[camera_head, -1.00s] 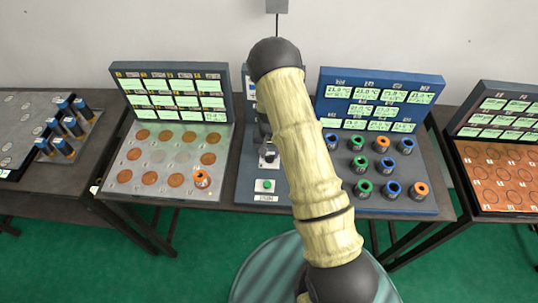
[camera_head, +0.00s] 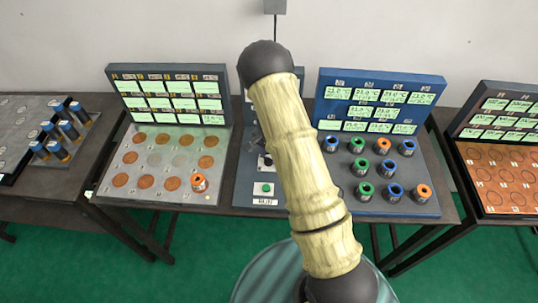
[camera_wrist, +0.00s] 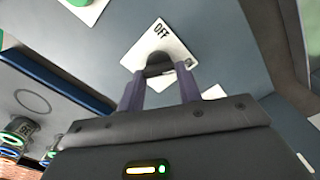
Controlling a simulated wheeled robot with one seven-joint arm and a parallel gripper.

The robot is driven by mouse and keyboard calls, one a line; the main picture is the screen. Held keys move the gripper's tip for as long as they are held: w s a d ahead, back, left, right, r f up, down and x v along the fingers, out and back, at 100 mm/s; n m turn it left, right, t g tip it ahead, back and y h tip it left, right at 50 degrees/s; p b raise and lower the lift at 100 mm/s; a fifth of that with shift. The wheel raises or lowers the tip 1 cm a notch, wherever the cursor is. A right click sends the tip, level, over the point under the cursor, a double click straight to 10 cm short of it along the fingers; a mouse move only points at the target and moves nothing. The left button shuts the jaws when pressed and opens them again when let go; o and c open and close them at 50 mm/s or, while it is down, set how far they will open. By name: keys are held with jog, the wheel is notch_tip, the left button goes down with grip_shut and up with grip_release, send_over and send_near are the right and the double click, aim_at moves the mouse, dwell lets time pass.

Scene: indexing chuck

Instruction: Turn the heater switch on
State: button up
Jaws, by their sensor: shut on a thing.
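The heater switch is a dark knob (camera_wrist: 160,64) on a white plate (camera_wrist: 148,44) marked OFF, seen in the wrist view. My gripper (camera_wrist: 160,82) has its two purple fingers on either side of the knob and is shut on it. The fingers partly cover the knob and the lower plate, so its exact angle is hard to read. In the head view my arm hides most of the gripper; the switch (camera_head: 265,161) shows as a small dark shape left of the arm, above a green button (camera_head: 264,189).
A blue panel (camera_head: 368,202) with several coloured-cap cylinders and lit displays stands right of the switch. Further benches flank both.

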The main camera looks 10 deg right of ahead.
jog(key=o, duration=1)
jog(key=shift+r, duration=0.1)
notch_tip(320, 180, up, 17)
jog(key=b, duration=0.3)
jog(key=shift+r+b, duration=0.1)
jog(key=shift+b, duration=0.25)
jog(key=shift+s, duration=0.1)
jog(key=s+n+t, duration=0.1)
jog(key=s+n, duration=0.2)
jog(key=s, duration=0.4)
jog(key=s+r+n, duration=0.1)
jog(key=s+n, duration=0.2)
jog(key=s, duration=0.4)
jog(key=s+r+n+t, duration=0.1)
jog(key=s+n, duration=0.2)
jog(key=s, duration=0.4)
jog(key=shift+a+r+n+t, duration=0.1)
jog(key=shift+a+n+t, duration=0.2)
jog(key=shift+a+n, duration=0.1)
